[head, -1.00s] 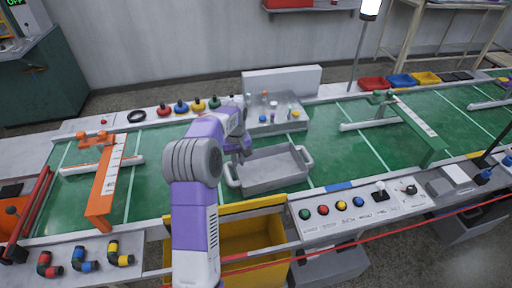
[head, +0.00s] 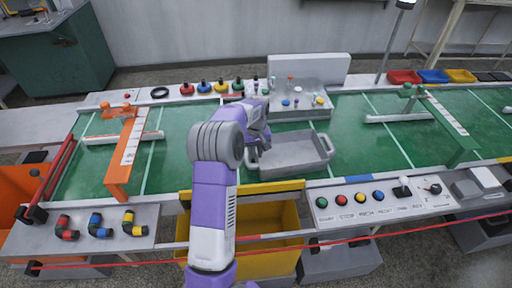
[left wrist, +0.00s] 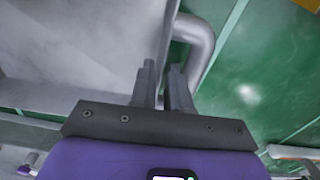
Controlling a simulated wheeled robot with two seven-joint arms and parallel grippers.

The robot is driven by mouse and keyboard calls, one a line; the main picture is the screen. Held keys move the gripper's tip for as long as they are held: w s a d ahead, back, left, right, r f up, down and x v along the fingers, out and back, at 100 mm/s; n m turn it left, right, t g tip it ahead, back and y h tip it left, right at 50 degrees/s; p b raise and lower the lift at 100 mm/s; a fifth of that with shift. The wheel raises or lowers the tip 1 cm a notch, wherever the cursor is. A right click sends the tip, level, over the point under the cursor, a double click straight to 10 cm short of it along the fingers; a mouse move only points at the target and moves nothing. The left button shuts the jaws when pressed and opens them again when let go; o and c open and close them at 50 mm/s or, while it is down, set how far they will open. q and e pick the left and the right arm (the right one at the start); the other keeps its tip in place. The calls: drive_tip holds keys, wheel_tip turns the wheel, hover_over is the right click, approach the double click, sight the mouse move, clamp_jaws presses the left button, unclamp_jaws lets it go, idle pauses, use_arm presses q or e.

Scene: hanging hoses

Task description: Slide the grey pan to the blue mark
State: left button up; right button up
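The grey pan (head: 292,153) is a shallow rectangular tray with a handle at each end. It rests on the green belt (head: 350,137) in the middle of the head view. A blue mark (head: 357,179) is on the front rail, to the right of the pan's middle. My left gripper (head: 256,148) is low at the pan's left handle. In the left wrist view, my two fingers (left wrist: 163,88) point down close together beside the curved handle (left wrist: 204,42) and pan wall. I cannot tell whether they grip the handle. My right gripper is not in view.
A grey stand with small coloured pegs (head: 292,103) is just behind the pan. An orange gate (head: 125,158) stands left and a green gate (head: 447,120) right. A yellow bin (head: 265,225) and button panel (head: 375,200) are in front. The belt right of the pan is clear.

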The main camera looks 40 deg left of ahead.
use_arm(q)
drive_tip(key=shift+f, duration=0.4)
drive_tip(key=shift+c, duration=0.2)
clamp_jaws()
idle(1.1)
